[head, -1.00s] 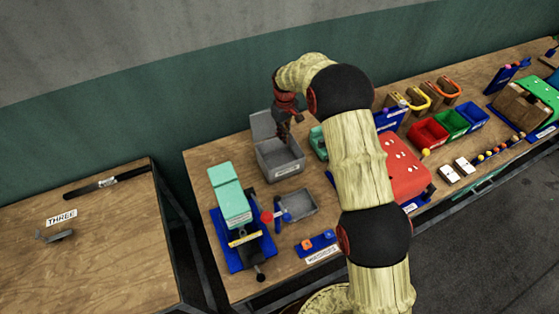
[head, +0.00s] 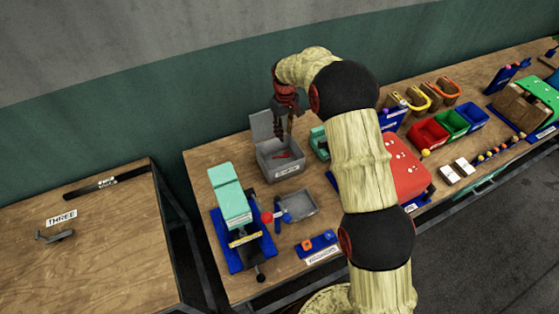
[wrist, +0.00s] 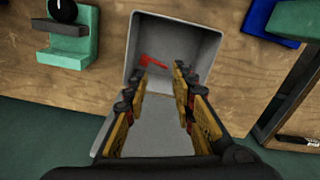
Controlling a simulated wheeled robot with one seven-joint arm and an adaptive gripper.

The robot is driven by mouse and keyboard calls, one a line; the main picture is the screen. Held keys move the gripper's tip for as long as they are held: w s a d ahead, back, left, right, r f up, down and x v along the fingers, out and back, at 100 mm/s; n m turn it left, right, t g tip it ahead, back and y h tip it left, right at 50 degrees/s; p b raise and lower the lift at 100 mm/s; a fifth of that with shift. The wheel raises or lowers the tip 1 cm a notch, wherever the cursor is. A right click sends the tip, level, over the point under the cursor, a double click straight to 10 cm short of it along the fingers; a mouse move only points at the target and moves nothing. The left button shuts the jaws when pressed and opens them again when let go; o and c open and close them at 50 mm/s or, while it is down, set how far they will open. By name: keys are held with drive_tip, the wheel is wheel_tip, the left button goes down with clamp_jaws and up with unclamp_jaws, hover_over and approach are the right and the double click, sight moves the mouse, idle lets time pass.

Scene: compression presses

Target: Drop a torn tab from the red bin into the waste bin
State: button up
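The grey waste bin (head: 281,171) stands on the bench with its lid raised at the back. Its front label is too small to read surely. A thin red torn tab (wrist: 153,63) lies on the bin's floor, and it also shows in the head view (head: 283,155). My gripper (head: 286,136) hangs over the bin, pointing down. In the wrist view its fingers (wrist: 161,82) are spread apart with nothing between them, and the tab lies beyond their tips. The red bin (head: 428,134) stands farther right; its contents cannot be made out.
A green and blue press (head: 231,205) and a grey tray (head: 298,206) stand in front of the waste bin. A teal fixture (head: 319,143) is close on its right. Green (head: 451,123) and blue (head: 472,115) bins adjoin the red bin. My arm hides part of the bench.

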wheel_tip(320, 180, up, 9)
idle(0.3)
idle(0.5)
drive_tip(key=s+d+r+m+t+b, duration=0.1)
drive_tip(key=s+d+b, duration=0.4)
drive_tip(key=s, duration=0.9)
drive_tip(key=s+d+r+m+t+b, duration=0.1)
drive_tip(key=s+d+m+b, duration=0.3)
drive_tip(key=s, duration=1.1)
drive_tip(key=s+d+r+m+t+b, duration=0.2)
drive_tip(key=s+d+b, duration=0.3)
drive_tip(key=s, duration=0.9)
drive_tip(key=shift+s+d+m+t+b, duration=0.3)
drive_tip(key=shift+s+t+b, duration=0.05)
drive_tip(key=shift+t+b, duration=0.45)
drive_tip(key=shift+r, duration=0.1)
